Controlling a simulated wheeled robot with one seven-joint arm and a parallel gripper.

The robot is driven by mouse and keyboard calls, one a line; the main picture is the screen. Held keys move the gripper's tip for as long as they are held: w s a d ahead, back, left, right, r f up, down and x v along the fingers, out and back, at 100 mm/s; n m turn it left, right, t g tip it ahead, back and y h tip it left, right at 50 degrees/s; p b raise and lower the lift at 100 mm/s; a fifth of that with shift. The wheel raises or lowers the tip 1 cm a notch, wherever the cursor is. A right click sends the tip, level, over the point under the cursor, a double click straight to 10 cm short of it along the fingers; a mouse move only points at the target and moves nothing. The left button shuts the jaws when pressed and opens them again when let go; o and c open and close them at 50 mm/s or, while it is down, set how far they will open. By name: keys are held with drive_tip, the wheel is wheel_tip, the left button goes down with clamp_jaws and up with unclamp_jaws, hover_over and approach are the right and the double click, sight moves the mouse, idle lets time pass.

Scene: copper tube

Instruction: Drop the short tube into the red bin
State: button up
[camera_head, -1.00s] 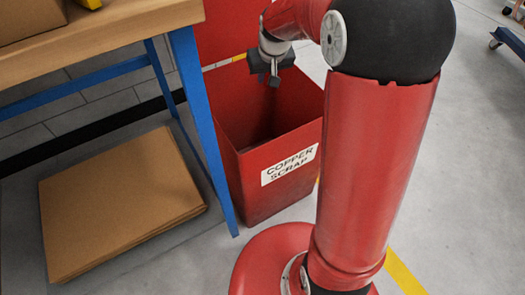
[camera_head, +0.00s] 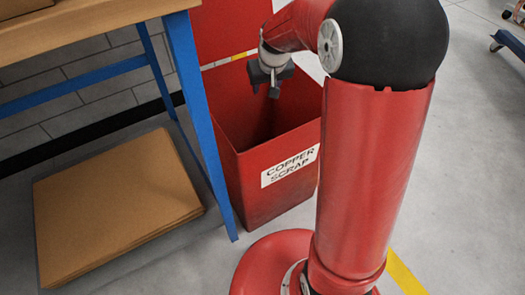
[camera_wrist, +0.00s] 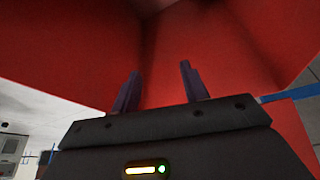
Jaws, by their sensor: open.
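The red bin (camera_head: 268,190), labelled "COPPER SCRAP", stands on the floor right of the workbench with its lid raised. My gripper (camera_head: 274,92) is above the bin's opening, pointing down. In the wrist view my gripper (camera_wrist: 160,88) has its two fingers apart with nothing between them. The red inner walls of the bin (camera_wrist: 225,45) fill most of that view. The short tube is not visible in any view; the bin's floor is dark and mostly hidden.
A wooden-topped workbench (camera_head: 85,35) with a blue leg (camera_head: 203,125) stands close on the bin's left side. Flat cardboard (camera_head: 115,205) lies on the floor under it.

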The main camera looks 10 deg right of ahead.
drive_tip(key=p+v, duration=0.1)
drive_tip(key=v, duration=0.6)
drive_tip(key=shift+r, duration=0.4)
drive_tip(key=shift+s, duration=0.15)
